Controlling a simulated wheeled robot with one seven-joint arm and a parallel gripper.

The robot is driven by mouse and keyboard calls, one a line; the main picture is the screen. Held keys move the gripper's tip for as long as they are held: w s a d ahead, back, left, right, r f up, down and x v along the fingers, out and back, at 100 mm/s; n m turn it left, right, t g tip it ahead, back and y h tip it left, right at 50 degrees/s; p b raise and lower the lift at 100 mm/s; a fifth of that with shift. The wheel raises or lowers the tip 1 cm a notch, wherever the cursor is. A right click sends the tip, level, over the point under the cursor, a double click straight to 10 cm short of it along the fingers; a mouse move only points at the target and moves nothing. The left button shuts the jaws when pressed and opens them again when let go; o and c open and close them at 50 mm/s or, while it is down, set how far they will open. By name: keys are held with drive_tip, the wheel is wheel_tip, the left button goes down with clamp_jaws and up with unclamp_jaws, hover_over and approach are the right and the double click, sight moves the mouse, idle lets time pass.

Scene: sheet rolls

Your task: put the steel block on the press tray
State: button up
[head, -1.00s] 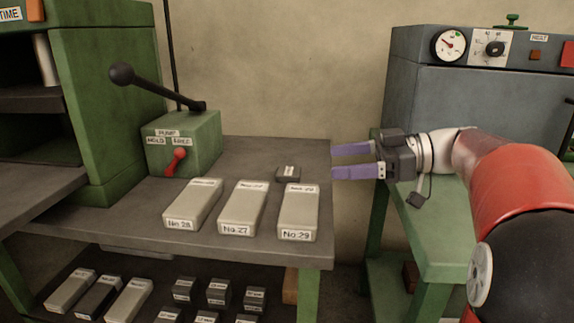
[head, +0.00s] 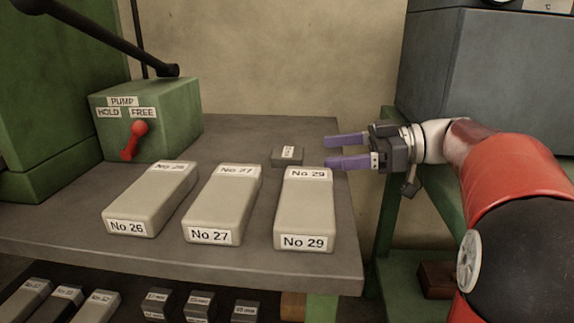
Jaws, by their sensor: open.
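A small dark steel block (head: 287,156) with a white label lies on the grey bench top, behind the long pale bars. The label is too small to read. My gripper (head: 328,152) is open and empty, its two purple fingers pointing left toward the block. The fingertips are just right of the block, with a gap in the picture; the height between them is hard to judge. Several more small dark labelled blocks (head: 199,305) sit on the shelf below. I cannot make out the press tray in the current view.
Three long pale bars, the left one (head: 150,200), the middle one (head: 222,205) marked No 27 and the right one (head: 304,210) marked No 29, fill the bench front (head: 330,268).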

sight(297, 152)
drive_tip(key=x, duration=0.8)
drive_tip(key=shift+w+r+p, duration=0.2)
drive_tip(key=shift+r+p, duration=0.05)
drive_tip(key=shift+p, duration=0.05)
drive_tip(key=shift+d, duration=0.1)
drive_tip(key=shift+c, duration=0.2)
drive_tip(key=shift+r, duration=0.1)
drive_tip(key=c, duration=1.5)
